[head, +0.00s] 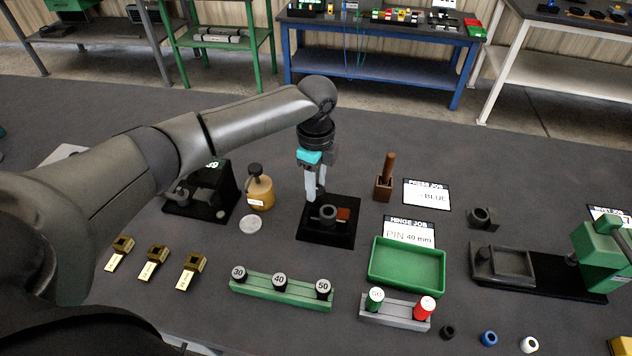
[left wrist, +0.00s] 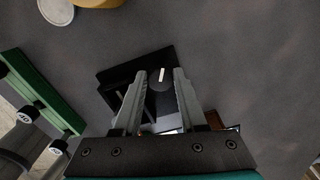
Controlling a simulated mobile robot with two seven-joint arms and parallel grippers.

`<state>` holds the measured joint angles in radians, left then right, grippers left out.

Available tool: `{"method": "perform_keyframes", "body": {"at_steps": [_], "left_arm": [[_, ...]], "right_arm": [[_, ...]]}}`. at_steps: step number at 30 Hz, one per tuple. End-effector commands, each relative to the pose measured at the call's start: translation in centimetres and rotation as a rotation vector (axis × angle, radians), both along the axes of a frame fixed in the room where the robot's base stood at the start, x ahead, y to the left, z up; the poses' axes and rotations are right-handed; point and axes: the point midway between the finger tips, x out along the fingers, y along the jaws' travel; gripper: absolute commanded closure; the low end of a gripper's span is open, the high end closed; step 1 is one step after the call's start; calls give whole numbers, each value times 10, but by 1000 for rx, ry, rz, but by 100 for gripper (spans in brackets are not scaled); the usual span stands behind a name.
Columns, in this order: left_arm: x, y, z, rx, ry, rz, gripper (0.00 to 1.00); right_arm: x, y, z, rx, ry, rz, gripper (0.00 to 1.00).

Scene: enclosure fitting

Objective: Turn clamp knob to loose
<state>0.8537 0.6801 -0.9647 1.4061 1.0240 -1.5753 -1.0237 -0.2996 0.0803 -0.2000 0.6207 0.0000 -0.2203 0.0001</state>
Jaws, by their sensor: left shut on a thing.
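The clamp stands on a black square base (head: 325,238) in the middle of the table, with a grey ring-shaped part (head: 328,213) and a red-brown block (head: 343,214) on it. My left gripper (head: 316,197) reaches down over the clamp from above. In the left wrist view the dark round clamp knob (left wrist: 161,86) shows a white pointer line, nearly upright in the picture. The fingers of my left gripper (left wrist: 160,82) are on either side of the knob and shut on it. In the head view the fingers largely hide the knob. My right gripper is not in view.
A tan bottle (head: 259,190) and a grey disc (head: 250,224) are left of the clamp. A wooden peg holder (head: 384,186) and a green tray (head: 407,267) are on its right. A green rack (head: 281,291) with numbered pins lies in front.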

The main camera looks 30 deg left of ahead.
Motion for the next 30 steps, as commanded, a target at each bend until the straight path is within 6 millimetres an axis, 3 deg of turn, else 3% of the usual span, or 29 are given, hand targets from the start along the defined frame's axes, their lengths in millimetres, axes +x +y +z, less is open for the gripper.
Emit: {"method": "perform_keyframes", "body": {"at_steps": [11,30], "left_arm": [[-1,0,3,0,3,68,100],[-4,-2,5,-1,6,612,100]], "right_arm": [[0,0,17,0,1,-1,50],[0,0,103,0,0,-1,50]]}}
